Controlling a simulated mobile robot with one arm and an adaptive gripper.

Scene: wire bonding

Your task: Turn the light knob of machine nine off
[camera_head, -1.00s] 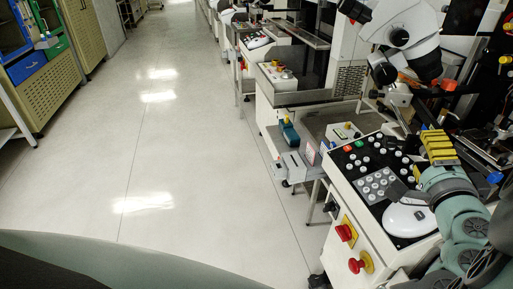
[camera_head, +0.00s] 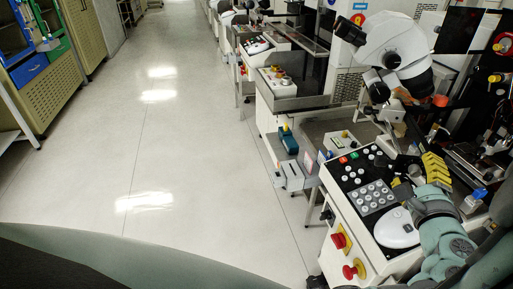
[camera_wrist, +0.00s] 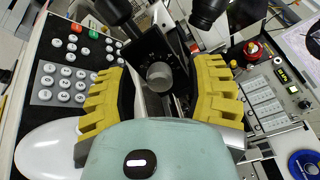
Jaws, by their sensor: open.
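A round grey knob (camera_wrist: 159,76) on a dark panel with pale markings shows in the wrist view, between and beyond my two yellow fingers. I cannot read a machine number. My gripper (camera_wrist: 164,72) is open around the line to the knob, with a finger on either side. I cannot tell whether either finger touches it. In the head view my gripper (camera_head: 432,168) is above the right side of the nearest machine's control panel (camera_head: 345,182). The knob cannot be made out in that view.
A white mouse-shaped device (camera_head: 396,228) and a keypad (camera_wrist: 62,83) lie left of my gripper. A microscope (camera_head: 395,55) stands behind. A red emergency button (camera_head: 349,271) is on the machine's front. The floor (camera_head: 190,160) at left is clear.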

